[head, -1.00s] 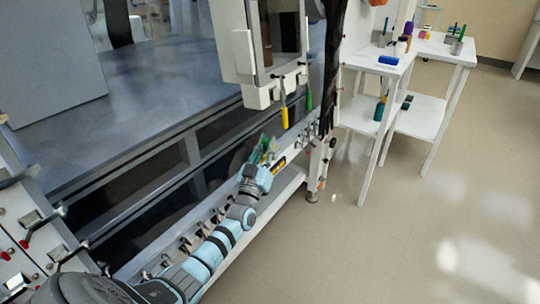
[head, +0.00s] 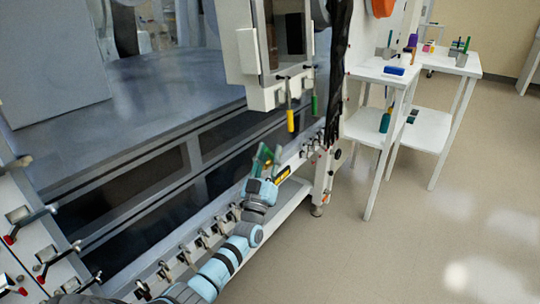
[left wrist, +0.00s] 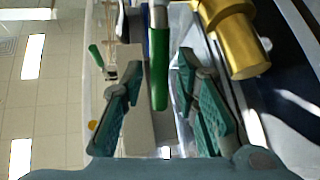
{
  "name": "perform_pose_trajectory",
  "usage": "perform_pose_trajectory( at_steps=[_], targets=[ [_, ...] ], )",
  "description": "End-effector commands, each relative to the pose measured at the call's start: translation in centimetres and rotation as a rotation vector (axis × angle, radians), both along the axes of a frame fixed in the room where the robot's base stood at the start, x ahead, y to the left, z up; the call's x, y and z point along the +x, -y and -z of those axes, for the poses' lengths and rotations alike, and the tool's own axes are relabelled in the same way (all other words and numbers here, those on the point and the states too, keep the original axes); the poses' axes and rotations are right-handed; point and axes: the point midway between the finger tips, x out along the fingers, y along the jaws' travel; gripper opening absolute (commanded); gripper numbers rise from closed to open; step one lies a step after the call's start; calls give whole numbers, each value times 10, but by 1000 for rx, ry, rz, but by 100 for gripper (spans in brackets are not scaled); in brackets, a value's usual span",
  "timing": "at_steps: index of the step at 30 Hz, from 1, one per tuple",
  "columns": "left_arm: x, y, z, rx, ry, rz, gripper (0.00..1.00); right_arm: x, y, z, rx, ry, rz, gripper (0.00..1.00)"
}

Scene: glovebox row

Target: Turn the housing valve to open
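A white housing (head: 262,97) stands above the bench edge. Two lever handles hang under it, one yellow (head: 290,120) and one green (head: 314,105); I cannot tell which is the housing valve. My left gripper (head: 266,155) is below and left of the yellow handle, apart from it in the head view. In the left wrist view, a green handle on a silver stem (left wrist: 158,70) appears between my open green fingers (left wrist: 160,100); its depth is unclear. A thick gold-yellow cylinder (left wrist: 240,45) is at the upper right there. My right gripper is not in view.
Several small red-tipped levers (head: 40,278) sit on a white panel at the lower left. A row of fittings (head: 202,240) lines the rail beside my left arm. White tables (head: 425,136) with small items stand at the right. The floor (head: 400,255) there is clear.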

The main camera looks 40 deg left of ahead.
Motion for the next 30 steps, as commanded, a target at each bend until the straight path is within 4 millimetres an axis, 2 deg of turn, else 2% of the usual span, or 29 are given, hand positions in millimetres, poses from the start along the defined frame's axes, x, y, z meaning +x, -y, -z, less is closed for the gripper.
perform_pose_trajectory(
  at_steps=[8, 11, 22, 25, 30],
  targets=[
    [0, 0, -1, 1, 3, -1, 32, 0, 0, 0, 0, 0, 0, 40],
    [-6, 2, 4, 1, 1, 1, 32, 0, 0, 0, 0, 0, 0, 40],
    [-78, 28, 56, -1, -1, 1, 32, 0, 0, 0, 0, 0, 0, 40],
    [-90, 32, 64, 0, 0, 0, 32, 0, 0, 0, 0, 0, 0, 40],
    [-94, 34, 67, 0, 2, 0, 32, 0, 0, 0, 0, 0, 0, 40]
  ],
)
